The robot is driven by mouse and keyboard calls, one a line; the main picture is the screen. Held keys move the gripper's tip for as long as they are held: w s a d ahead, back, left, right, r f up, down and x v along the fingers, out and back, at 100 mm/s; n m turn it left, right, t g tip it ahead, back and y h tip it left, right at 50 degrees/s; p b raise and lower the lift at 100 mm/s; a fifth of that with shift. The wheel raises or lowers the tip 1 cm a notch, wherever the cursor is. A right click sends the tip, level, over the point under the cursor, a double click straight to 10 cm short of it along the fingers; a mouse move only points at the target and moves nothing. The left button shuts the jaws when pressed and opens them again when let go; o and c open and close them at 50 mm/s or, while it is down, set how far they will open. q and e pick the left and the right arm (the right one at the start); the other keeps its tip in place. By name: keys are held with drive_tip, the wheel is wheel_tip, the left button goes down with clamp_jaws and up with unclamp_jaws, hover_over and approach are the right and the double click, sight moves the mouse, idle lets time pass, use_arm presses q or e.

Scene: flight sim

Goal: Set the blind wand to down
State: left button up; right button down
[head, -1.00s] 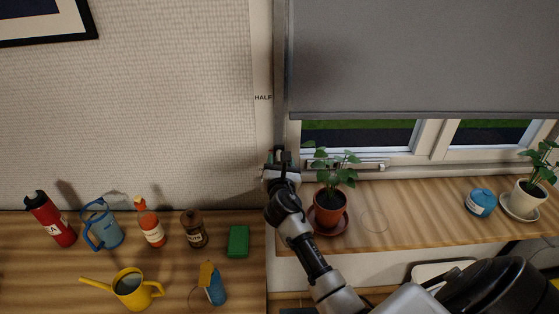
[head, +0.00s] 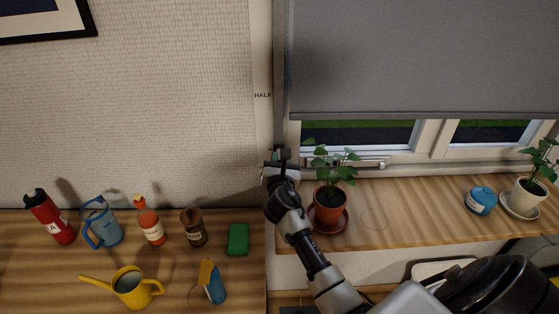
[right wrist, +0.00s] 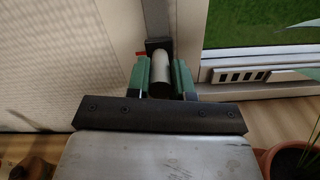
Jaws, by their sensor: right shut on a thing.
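The grey roller blind (head: 420,55) hangs over the upper part of the window, its bottom edge above a strip of bare glass. The blind wand (right wrist: 159,75) shows in the right wrist view as a pale grey cylinder with a dark block behind it. My right gripper (right wrist: 161,80) is shut on it, with a green-lined finger on each side. In the head view my right gripper (head: 280,158) is at the window frame's left edge, below the HALF label (head: 262,95), and hides most of the wand. My left gripper is not in view.
A potted plant (head: 330,205) stands on the sill close right of my right arm. A blue jar (head: 481,201) and another potted plant (head: 529,198) are farther right. Bottles, a yellow watering can (head: 132,288) and a green block (head: 238,239) stand on the left counter.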

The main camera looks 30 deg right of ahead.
wheel_tip(320, 180, down, 8)
drive_tip(key=b, duration=0.6)
drive_tip(key=shift+f, duration=0.2)
drive_tip(key=shift+s+f+b, duration=0.1)
drive_tip(key=shift+f+b, duration=0.25)
drive_tip(key=shift+f, duration=0.15)
drive_tip(key=c, duration=1)
unclamp_jaws()
drive_tip(key=shift+r, duration=0.1)
drive_tip(key=v, duration=1)
drive_tip(key=shift+s+a+b, duration=0.25)
drive_tip(key=shift+b, duration=0.05)
